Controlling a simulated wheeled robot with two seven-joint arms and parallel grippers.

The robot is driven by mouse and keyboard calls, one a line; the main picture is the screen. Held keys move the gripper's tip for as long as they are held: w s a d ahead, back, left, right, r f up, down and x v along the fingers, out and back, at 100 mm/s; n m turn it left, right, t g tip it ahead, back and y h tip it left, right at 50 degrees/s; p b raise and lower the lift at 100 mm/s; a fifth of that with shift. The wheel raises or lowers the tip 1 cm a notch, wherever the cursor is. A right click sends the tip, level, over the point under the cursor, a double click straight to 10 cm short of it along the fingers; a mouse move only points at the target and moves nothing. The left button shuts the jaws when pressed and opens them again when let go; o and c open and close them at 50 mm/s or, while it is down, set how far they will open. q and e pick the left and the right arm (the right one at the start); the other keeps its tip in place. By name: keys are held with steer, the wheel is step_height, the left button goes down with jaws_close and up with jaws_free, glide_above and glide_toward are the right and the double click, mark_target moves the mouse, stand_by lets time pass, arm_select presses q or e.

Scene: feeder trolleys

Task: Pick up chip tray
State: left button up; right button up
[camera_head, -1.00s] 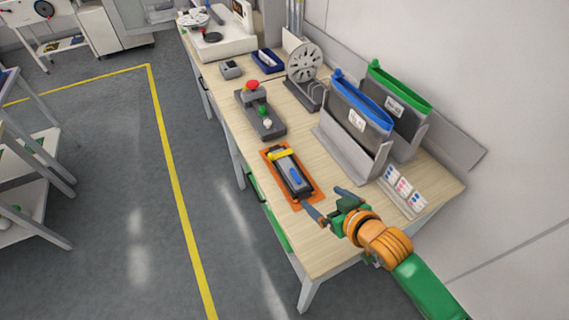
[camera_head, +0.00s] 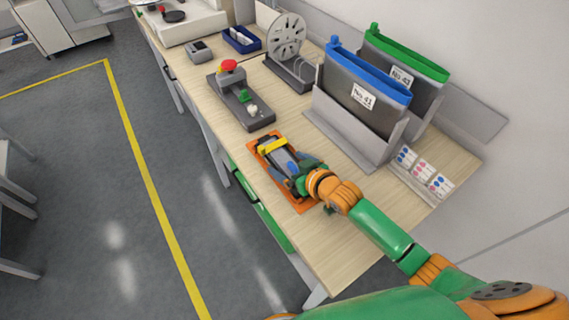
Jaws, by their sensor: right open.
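A dark grey tray-like item (camera_head: 276,156) with a yellow band across its far end lies on an orange base (camera_head: 257,155) on the wooden bench; I take it for the chip tray. My right gripper (camera_head: 294,171) is open over its near end, with fingers on either side of it. The gripper hides that near end, and I cannot tell whether the fingers touch it. My left gripper is not in view.
A control box (camera_head: 246,107) with a red button stands just beyond on the bench (camera_head: 335,240). To the right are a grey holder (camera_head: 345,141) with blue- and green-topped folders and several dotted cards (camera_head: 422,171). A reel (camera_head: 286,38) stands behind.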

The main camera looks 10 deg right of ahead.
steer(key=shift+w+a+f, duration=0.1)
steer(key=shift+w, duration=0.1)
steer(key=shift+s, duration=0.1)
steer(key=c, duration=1.3)
